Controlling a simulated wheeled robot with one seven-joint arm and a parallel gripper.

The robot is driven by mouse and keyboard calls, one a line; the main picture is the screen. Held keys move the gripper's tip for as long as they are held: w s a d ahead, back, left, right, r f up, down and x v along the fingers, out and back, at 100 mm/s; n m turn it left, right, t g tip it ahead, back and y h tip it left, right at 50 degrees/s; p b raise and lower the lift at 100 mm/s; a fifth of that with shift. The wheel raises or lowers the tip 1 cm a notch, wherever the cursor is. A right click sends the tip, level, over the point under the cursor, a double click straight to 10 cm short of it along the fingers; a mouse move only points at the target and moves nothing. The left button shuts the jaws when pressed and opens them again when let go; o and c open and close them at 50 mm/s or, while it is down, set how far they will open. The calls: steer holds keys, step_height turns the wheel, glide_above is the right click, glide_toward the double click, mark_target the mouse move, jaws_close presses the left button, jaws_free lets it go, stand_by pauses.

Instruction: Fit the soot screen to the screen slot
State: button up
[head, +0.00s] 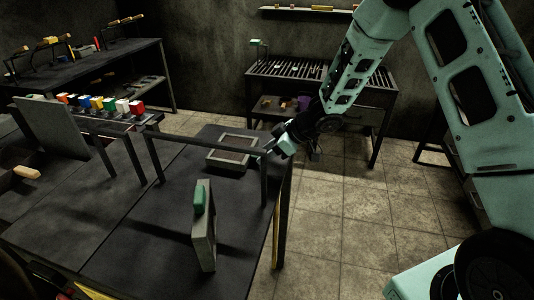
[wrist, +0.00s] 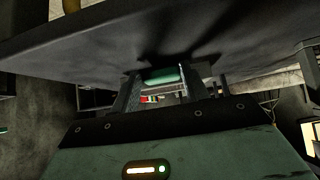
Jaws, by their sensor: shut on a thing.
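My gripper (head: 282,146) hangs over the right edge of the dark bench, by the right end of a thin dark frame. In the wrist view its fingers (wrist: 159,96) are shut on a green grip (wrist: 163,75), apparently that of the soot screen. The rest of the held piece is hard to make out. The thin dark frame (head: 210,143), with upright posts and a top bar, stands across the bench. I cannot tell for certain which part is the screen slot.
A grey slab (head: 206,245) with a green grip stands upright at the bench front. A shallow framed tray (head: 212,157) lies behind the frame. A grey panel (head: 52,130) and several coloured blocks (head: 100,103) are at the left. A grated table (head: 320,72) stands behind; tiled floor is clear right.

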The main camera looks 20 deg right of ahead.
steer(key=shift+f, duration=0.3)
steer(key=o, duration=1.1)
steer(key=shift+f+b, duration=0.25)
steer(key=shift+b, duration=0.35)
